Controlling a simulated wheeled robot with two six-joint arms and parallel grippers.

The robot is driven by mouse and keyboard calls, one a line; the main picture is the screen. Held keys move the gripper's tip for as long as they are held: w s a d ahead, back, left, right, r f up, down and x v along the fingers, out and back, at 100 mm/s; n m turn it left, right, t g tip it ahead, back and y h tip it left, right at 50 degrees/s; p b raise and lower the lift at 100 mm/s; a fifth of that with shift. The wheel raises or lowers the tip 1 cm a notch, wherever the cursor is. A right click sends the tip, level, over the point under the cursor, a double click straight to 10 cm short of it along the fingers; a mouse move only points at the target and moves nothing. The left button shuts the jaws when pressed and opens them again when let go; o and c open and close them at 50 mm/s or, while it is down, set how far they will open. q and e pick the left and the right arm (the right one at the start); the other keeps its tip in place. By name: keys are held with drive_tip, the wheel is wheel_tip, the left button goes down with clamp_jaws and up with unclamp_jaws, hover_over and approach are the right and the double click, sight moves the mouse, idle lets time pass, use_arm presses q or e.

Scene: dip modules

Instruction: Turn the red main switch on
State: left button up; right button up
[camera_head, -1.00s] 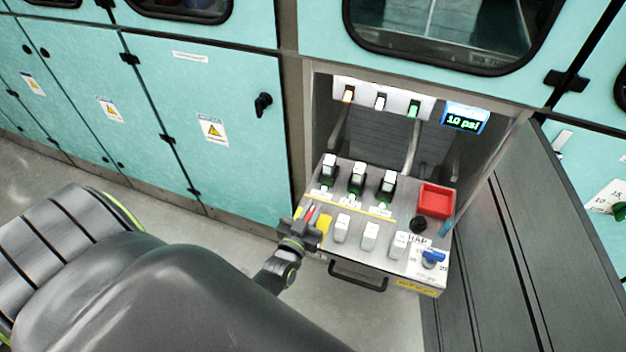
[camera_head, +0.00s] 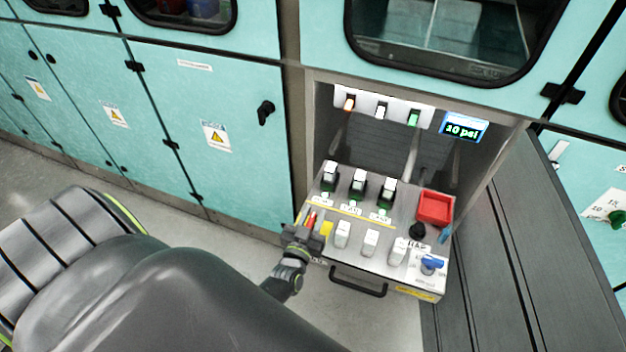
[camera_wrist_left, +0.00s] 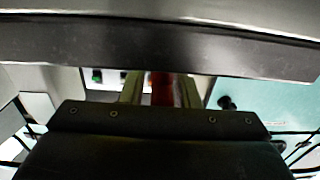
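The red main switch (camera_head: 311,219) is a small red handle at the left end of the grey control box, beside a yellow patch. My left gripper (camera_head: 308,231) is at that switch, at the box's front left corner. In the left wrist view the red handle (camera_wrist_left: 162,88) stands between the two pale fingers, with narrow gaps showing beside it. The gripper looks open around it, and contact is not clear. The lower part of the switch is hidden by the gripper. My right gripper is not in view.
Several white-topped switches (camera_head: 358,185) fill the box top, with a red tray (camera_head: 435,207), a black knob (camera_head: 417,231) and a blue valve (camera_head: 431,263) at right. A black handle (camera_head: 358,281) sticks out in front. A display (camera_head: 463,127) reads 10 psi.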

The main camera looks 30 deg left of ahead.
use_arm(q)
drive_tip(key=shift+o, duration=0.5)
drive_tip(key=shift+s, duration=0.1)
drive_tip(key=shift+s+d+f, duration=0.1)
drive_tip(key=shift+s, duration=0.05)
drive_tip(key=b+v, duration=0.2)
drive_tip(key=v, duration=1.5)
